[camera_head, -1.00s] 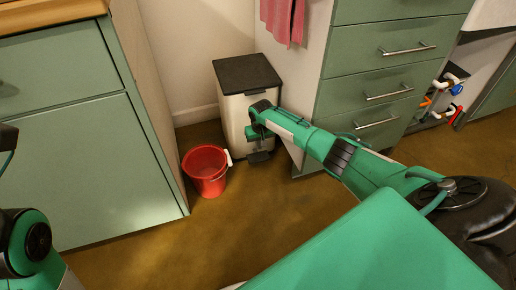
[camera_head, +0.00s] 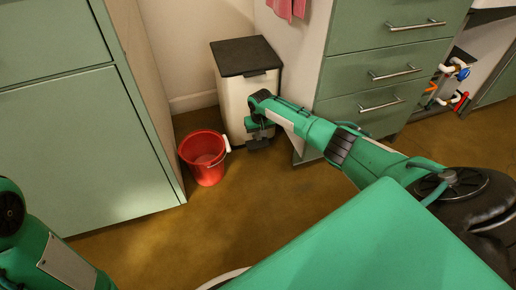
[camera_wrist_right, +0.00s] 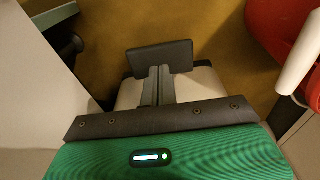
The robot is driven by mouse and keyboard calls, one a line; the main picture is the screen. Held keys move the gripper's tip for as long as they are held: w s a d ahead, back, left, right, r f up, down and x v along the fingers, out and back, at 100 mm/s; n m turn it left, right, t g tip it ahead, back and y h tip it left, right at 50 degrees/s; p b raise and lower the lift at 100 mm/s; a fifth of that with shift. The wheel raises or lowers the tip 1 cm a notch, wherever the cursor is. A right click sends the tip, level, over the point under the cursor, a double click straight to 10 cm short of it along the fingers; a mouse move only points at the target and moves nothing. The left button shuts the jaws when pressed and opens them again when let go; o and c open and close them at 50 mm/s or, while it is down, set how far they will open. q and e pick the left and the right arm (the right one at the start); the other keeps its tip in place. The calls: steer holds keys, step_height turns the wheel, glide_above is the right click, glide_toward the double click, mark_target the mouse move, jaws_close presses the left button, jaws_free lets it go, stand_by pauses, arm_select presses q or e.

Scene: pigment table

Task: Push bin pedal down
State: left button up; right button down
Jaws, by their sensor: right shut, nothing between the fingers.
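The bin (camera_head: 236,100) has an off-white body and a dark lid (camera_head: 245,56), which lies shut. Its dark pedal (camera_head: 258,144) sticks out low at the front, and it shows as a flat plate in the right wrist view (camera_wrist_right: 160,55). My right gripper (camera_head: 258,134) is in front of the bin, just above the pedal. In the wrist view its two grey fingers (camera_wrist_right: 158,72) are together and empty, their tips overlapping the pedal's near edge. I cannot tell whether they touch it. My left arm shows at the lower left, but its gripper is out of view.
A red bucket (camera_head: 207,160) with a white handle grip stands on the floor just left of the bin. Green cabinets flank the bin, with drawers (camera_head: 370,75) on the right. The brown floor (camera_head: 215,225) in front is free.

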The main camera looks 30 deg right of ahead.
mark_target(258, 144)
steer(key=shift+w+f+b, duration=0.15)
steer(key=shift+f+b, duration=1.4)
